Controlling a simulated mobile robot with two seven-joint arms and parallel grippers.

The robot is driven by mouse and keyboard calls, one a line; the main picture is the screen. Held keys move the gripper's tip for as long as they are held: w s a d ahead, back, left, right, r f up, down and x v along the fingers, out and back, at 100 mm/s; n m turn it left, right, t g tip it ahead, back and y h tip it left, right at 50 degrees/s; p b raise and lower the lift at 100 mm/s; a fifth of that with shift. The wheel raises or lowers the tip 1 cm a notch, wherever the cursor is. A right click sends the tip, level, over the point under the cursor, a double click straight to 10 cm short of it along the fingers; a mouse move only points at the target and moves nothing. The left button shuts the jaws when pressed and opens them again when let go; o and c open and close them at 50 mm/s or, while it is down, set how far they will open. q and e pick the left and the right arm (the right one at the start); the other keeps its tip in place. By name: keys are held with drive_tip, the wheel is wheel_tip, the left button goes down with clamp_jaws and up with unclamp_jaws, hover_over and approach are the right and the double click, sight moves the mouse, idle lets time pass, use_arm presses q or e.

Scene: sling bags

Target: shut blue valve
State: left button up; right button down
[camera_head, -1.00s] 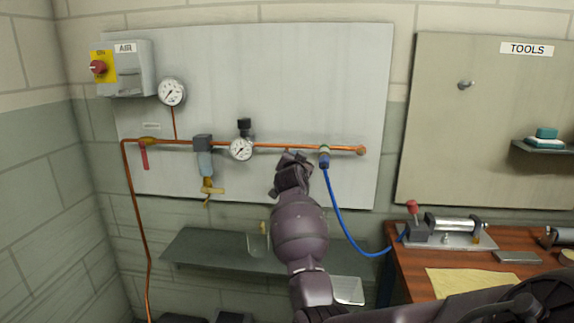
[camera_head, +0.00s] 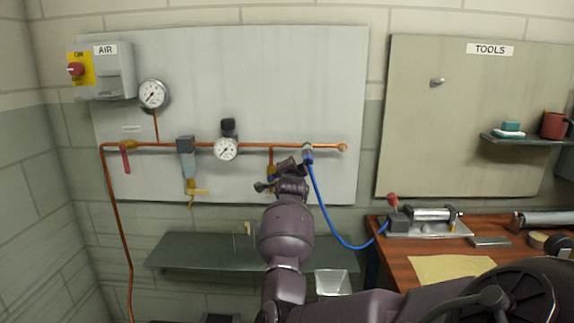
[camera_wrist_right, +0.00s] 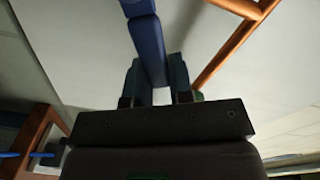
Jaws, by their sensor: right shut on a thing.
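The blue valve's handle is a flat blue bar (camera_wrist_right: 148,42) in the right wrist view. It runs down from the top edge in between the two fingers of my right gripper (camera_wrist_right: 157,80), which is shut on it. In the head view my right gripper (camera_head: 278,180) is at the short brass-coloured drop (camera_head: 270,158) below the horizontal copper pipe, left of the blue hose fitting. There the gripper hides most of the valve, so the handle's exact angle is hard to tell. My left gripper is not in view.
A blue hose (camera_head: 327,215) hangs close to the right of my right gripper. A pressure gauge (camera_head: 225,149), a filter (camera_head: 187,160) and a red-handled valve (camera_head: 125,158) are farther left on the panel. A grey shelf (camera_head: 190,252) is below, and a wooden bench (camera_head: 395,270) is at the right.

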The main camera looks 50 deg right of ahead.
drive_tip(key=m, duration=0.1)
drive_tip(key=f+m, duration=0.1)
drive_tip(key=shift+s+d+f+m+p, duration=0.2)
drive_tip(key=shift+s+d+m+p, duration=0.1)
drive_tip(key=shift+m, duration=0.1)
drive_tip(key=shift+f+m+p, duration=0.4)
drive_tip(key=shift+f+m, duration=0.75)
drive_tip(key=shift+m, duration=0.35)
drive_tip(key=c, duration=1)
unclamp_jaws()
drive_tip(key=shift+f, duration=0.1)
